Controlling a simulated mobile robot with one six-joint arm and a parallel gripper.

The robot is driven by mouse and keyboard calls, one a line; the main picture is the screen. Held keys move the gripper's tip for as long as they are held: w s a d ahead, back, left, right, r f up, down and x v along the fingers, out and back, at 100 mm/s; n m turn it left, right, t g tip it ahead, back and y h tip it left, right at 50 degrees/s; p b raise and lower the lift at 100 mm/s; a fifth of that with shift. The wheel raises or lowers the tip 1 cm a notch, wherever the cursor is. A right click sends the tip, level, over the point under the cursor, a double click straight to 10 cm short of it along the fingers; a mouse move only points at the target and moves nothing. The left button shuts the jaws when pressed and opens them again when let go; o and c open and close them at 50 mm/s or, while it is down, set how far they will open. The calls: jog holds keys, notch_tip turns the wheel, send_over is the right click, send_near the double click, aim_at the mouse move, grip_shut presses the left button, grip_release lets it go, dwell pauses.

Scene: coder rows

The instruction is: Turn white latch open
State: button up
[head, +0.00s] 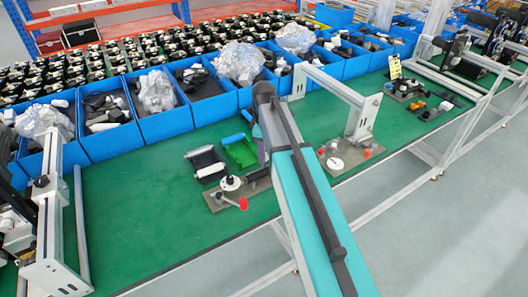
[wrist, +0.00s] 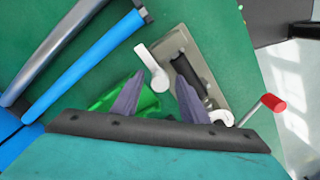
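In the wrist view, a white latch (wrist: 152,68) with a round end and a short arm lies at the left edge of a grey fixture plate (wrist: 205,70). The plate has a dark slot and, near its lower end, a red-tipped lever (wrist: 272,102). My gripper (wrist: 158,76) is open, with its two purple fingers apart and nothing visible between them except the latch beyond. The latch appears just past the fingertips; contact cannot be told. In the head view, the fixture plate (head: 214,200) is partly hidden by my arm, and the latch cannot be made out.
A green tray (head: 240,151) and a black tray (head: 206,163) are beside the fixture. A similar fixture (head: 348,152) with a white arch stands right of my arm. Blue bins (head: 160,128) line the back. The green table (head: 140,215) is clear at front left.

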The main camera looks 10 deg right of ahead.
jog(key=shift+r, duration=0.2)
notch_tip(320, 180, up, 13)
jog(key=b, duration=0.3)
jog(key=shift+r, duration=0.2)
dwell(0.5)
